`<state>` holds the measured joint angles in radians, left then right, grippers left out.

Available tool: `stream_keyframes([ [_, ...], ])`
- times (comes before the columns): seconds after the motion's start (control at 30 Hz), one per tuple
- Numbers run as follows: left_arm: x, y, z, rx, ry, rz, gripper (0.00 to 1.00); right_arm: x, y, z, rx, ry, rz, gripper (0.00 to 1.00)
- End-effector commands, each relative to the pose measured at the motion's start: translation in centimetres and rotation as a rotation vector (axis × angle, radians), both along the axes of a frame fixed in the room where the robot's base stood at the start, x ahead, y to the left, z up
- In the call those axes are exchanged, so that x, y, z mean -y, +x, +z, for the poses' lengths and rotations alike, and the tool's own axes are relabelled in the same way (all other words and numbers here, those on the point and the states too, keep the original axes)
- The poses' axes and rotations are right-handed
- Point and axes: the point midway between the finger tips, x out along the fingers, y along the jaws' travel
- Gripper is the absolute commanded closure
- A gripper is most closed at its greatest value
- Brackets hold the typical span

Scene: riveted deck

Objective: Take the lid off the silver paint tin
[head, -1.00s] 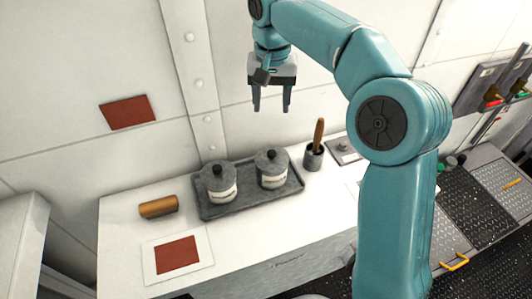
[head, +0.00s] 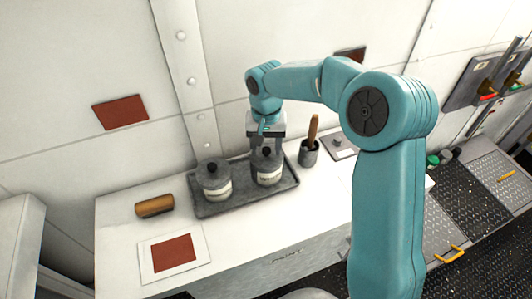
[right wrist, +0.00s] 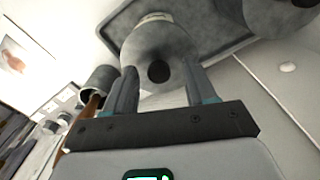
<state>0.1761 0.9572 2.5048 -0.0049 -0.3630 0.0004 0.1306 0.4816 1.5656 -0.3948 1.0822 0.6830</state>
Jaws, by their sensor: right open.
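Two grey lidded tins with pale labels stand side by side on a dark grey tray (head: 241,197); the label words are unreadable. The right tin (head: 268,178) is under my right gripper (head: 267,147), which is open and points down. In the right wrist view, its fingers (right wrist: 161,88) stand on either side of the dark knob (right wrist: 158,72) on the grey lid (right wrist: 150,45), with gaps left and right. The left tin (head: 217,187) has its knobbed lid on; it also shows partly in the right wrist view (right wrist: 283,14). My left gripper is not in view.
A grey pot (head: 309,157) with a brown handle in it stands close right of the tray. A brown cylinder (head: 155,206) and a white sheet with a red-brown square (head: 173,253) lie to the left. The wall (head: 160,130) rises close behind the white counter.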

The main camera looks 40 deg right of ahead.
Motion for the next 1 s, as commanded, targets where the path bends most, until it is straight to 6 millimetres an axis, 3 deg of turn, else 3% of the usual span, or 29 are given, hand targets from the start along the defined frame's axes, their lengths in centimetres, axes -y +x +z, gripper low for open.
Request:
stream_keyframes([
  [0.23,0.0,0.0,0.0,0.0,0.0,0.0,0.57,0.0,0.1,-0.3,0.002,0.0,0.0,0.44],
  [0.27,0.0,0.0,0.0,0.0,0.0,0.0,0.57,0.0,0.1,-0.3,0.002,0.0,0.0,0.51],
  [0.4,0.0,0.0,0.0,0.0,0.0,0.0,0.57,0.0,0.1,-0.3,0.001,-0.001,0.0,0.96],
  [0.43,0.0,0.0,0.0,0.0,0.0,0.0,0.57,0.0,0.1,-0.3,0.002,-0.001,0.0,1.0],
  [0.77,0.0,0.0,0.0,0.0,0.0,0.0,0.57,0.1,0.1,-0.1,0.002,-0.002,0.0,1.0],
  [1.0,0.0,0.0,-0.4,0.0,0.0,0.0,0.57,0.0,0.2,2.8,0.008,-0.002,0.0,1.0],
])
